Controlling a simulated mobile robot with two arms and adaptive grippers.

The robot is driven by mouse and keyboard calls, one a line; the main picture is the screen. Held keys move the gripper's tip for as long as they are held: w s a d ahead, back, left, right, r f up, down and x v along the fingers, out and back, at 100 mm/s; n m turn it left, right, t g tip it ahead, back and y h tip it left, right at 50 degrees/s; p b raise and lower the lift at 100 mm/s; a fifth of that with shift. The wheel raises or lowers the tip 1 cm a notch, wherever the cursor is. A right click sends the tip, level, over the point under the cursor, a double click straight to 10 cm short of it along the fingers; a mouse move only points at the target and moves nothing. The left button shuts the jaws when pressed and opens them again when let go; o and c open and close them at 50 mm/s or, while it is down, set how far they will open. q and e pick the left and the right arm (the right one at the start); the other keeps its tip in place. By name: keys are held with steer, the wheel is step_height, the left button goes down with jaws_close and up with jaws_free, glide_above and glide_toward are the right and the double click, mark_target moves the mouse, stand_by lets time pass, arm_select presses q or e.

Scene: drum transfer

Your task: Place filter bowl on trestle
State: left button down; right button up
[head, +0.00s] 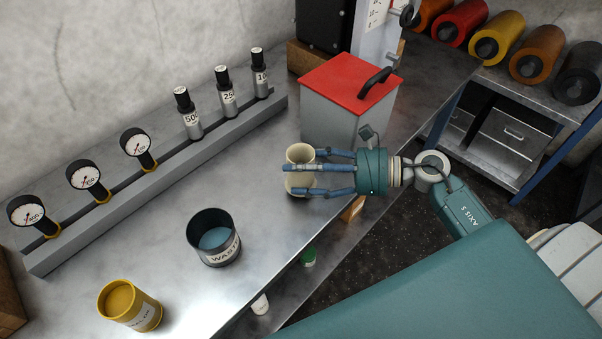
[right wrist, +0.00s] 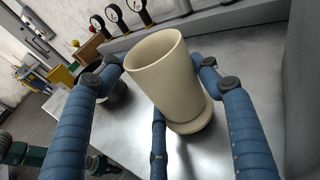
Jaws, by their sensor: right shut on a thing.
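The filter bowl, a cream, cup-shaped vessel (head: 300,152), is upright at the right part of the metal bench, in front of the red-lidded box. My right gripper (head: 305,171) reaches in from the right, its blue fingers around the bowl and shut on it. In the right wrist view the bowl (right wrist: 160,75) shows its open rim and a wider round foot, between the fingers (right wrist: 160,85). I cannot tell whether the foot touches the surface. No separate trestle can be told apart from the metal bench (head: 165,215). My left gripper is not in view.
A dark WASTE can (head: 213,245) and a yellow canister (head: 130,306) stand on the bench. A grey box with a red lid (head: 350,80) is close behind my gripper. A rail with gauges and weights (head: 160,170) runs along the back. Coloured rolls (head: 495,38) lie on a shelf.

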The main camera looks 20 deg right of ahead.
steer(key=shift+f, duration=0.75)
steer(key=shift+f, duration=0.15)
steer(key=o, duration=1.7)
